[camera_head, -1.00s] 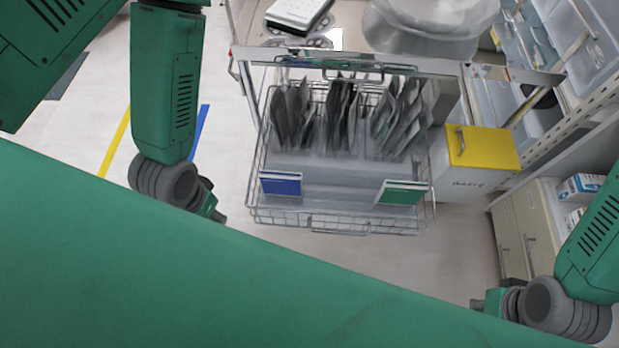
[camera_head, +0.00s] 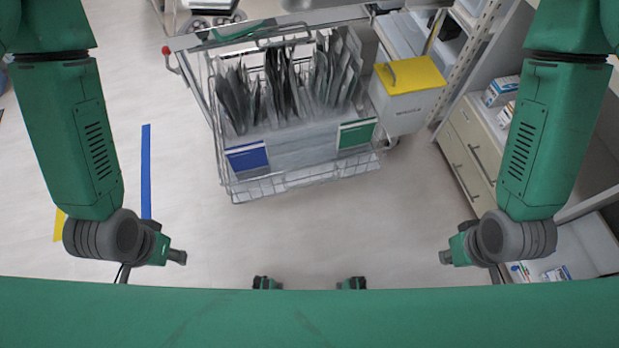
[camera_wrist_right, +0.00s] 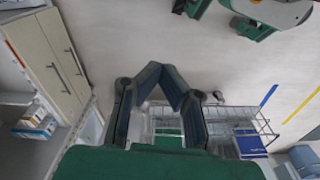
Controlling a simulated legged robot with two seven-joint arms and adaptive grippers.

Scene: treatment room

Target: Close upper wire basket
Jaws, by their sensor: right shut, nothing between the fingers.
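The upper wire basket (camera_head: 305,180) is pulled out from the cart. It holds several grey pouches, with a blue card and a green card at its front. Its front edge faces me, and it also shows in the right wrist view (camera_wrist_right: 262,128), partly hidden behind the fingers. My left gripper (camera_head: 178,257) is in front and to the left of the basket, apart from it; its finger opening is too small to tell. My right gripper (camera_head: 445,257) is in front and to the right, apart from the basket. Its fingers show shut and empty in the right wrist view (camera_wrist_right: 163,75).
A white bin with a yellow lid (camera_head: 410,75) stands to the right of the basket. A beige drawer cabinet (camera_head: 465,150) and open shelves with small boxes are further right. The cart's top bar (camera_head: 270,32) is behind the basket. The floor in front is clear.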

